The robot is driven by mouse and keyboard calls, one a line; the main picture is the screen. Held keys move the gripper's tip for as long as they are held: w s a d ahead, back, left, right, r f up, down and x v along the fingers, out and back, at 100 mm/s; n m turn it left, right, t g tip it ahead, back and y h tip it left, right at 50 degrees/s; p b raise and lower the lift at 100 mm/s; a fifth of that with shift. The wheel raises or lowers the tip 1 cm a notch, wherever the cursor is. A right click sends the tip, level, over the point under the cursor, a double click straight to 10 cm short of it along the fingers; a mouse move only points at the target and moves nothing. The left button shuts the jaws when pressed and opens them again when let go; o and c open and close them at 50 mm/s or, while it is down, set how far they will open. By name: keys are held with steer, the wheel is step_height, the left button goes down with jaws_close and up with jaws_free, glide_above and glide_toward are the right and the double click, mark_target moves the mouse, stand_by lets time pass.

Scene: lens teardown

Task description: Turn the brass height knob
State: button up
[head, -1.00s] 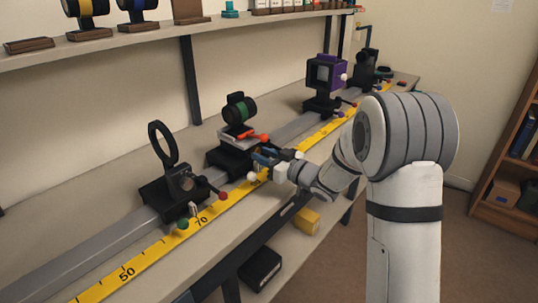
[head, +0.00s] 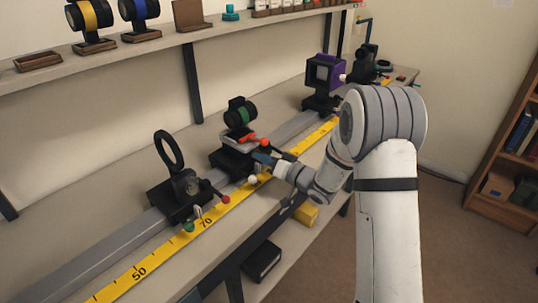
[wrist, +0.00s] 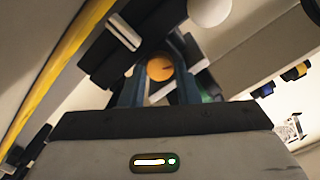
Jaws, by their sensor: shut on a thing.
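The brass height knob (wrist: 160,68) shows as a round orange-brass face between my fingers in the wrist view. In the head view it is hidden behind my gripper (head: 264,160). My gripper is shut on the knob, with one blue-grey finger on each side of it. The knob belongs to the black carrier (head: 232,163) on the rail, which bears a pale stage with a red-orange lever (head: 250,138). A lens in a black mount with a green band (head: 240,113) stands upright on top.
A white ball knob (head: 253,180) sits close below my gripper. To the left a carrier holds a black ring (head: 169,150); to the right stands a purple-framed unit (head: 323,76). A yellow scale (head: 170,255) runs along the rail (head: 75,258). The shelf above (head: 105,43) holds several parts.

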steer(key=shift+a+r, duration=0.1)
steer(key=shift+r, duration=0.05)
stand_by(0.3)
steer(key=o, duration=1)
steer(key=shift+c, duration=0.2)
steer(key=v, duration=0.7)
steer(key=shift+s+d, duration=0.25)
steer(key=shift+d, duration=0.1)
